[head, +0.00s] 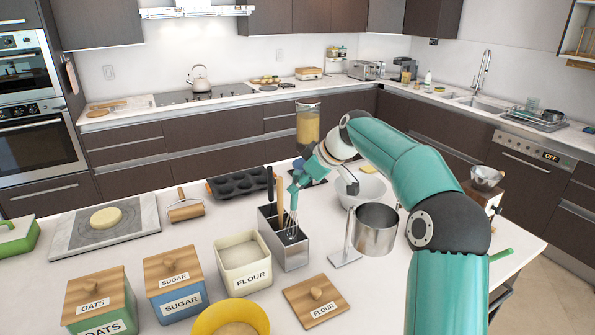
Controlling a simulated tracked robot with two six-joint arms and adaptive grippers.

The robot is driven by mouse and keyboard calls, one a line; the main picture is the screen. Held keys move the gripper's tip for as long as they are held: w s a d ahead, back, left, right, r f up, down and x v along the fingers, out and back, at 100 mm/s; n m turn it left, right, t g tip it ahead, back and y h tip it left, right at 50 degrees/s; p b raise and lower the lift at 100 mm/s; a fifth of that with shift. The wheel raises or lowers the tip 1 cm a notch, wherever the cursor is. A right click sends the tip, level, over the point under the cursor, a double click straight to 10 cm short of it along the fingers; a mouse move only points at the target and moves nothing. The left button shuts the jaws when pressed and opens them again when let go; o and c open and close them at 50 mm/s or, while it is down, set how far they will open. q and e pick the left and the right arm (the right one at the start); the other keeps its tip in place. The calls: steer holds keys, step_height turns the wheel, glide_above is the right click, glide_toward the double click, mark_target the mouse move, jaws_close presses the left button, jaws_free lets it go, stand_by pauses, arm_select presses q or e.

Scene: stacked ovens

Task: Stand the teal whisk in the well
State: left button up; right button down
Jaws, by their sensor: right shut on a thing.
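The teal whisk (294,196) is upright, handle up and wire loops down. My right gripper (299,178) is shut on its handle, reaching in from the right. The wire end (292,229) shows at the open top of the grey metal utensil holder (293,257), on its right part. I cannot tell how deep the wires sit or whether they touch a wall. A black-handled utensil (270,184) and a wooden-handled one (280,190) stand in the holder, left of the whisk. My left gripper is out of view.
A flour canister (246,272) stands open left of the holder, its lid (317,301) in front. A metal cup on a stand (376,232) and a glass bowl (362,190) are to the right. A muffin tin (238,185) and rolling pin (186,210) lie behind left.

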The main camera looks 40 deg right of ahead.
steer(key=shift+g, duration=0.6)
steer(key=w+f+p, duration=0.1)
steer(key=w+f, duration=0.1)
steer(key=f, duration=0.1)
steer(key=shift+w+d+p, duration=0.3)
steer(key=shift+d+p, duration=0.1)
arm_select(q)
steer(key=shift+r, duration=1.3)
arm_select(e)
steer(key=shift+w+d+f+g, duration=0.2)
steer(key=shift+w+f+g, duration=0.1)
steer(key=shift+w+f, duration=0.35)
steer(key=shift+s, duration=0.15)
steer(key=c, duration=0.9)
jaws_free()
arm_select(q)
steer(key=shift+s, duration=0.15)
arm_select(e)
steer(key=shift+s, duration=0.15)
